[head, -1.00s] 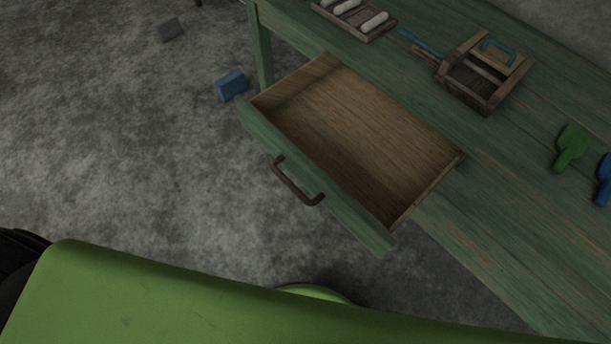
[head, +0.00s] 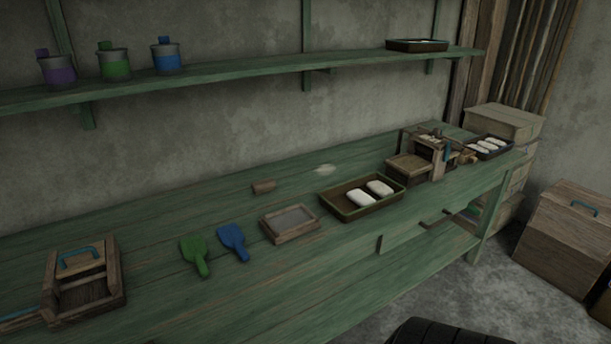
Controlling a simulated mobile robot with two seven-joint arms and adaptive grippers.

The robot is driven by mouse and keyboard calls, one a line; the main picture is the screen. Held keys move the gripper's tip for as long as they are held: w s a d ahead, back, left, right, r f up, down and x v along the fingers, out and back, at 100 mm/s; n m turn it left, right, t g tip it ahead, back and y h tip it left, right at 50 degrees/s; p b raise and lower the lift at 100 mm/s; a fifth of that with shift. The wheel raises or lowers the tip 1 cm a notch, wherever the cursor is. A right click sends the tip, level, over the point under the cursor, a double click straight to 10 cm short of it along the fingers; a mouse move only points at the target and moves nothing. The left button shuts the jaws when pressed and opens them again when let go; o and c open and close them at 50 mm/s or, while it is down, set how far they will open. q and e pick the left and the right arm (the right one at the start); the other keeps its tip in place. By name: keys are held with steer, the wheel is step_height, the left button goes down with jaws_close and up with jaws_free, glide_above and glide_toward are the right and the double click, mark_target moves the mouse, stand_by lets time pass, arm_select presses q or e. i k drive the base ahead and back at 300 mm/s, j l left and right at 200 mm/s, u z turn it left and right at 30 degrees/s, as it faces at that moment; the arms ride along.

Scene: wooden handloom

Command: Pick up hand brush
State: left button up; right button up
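I cannot clearly tell a hand brush in the head view. A green paddle-shaped tool (head: 195,252) and a blue one (head: 233,241) lie flat and apart on the green workbench (head: 270,290), left of its middle. Part of a blue-handled tool (head: 16,322) shows at the left edge, beside a wooden box with a blue handle (head: 66,299); the rest of it is cut off. Neither of my grippers shows.
A small wooden frame tray (head: 290,235), a tray with white rolls (head: 331,205), and a wooden device (head: 407,170) stand along the bench. A shelf (head: 270,70) holds several paint cans. Wooden boxes (head: 565,240) stand at right. The bench's front strip is clear.

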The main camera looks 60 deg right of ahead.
mark_target(267, 185)
steer(key=z, duration=1.5)
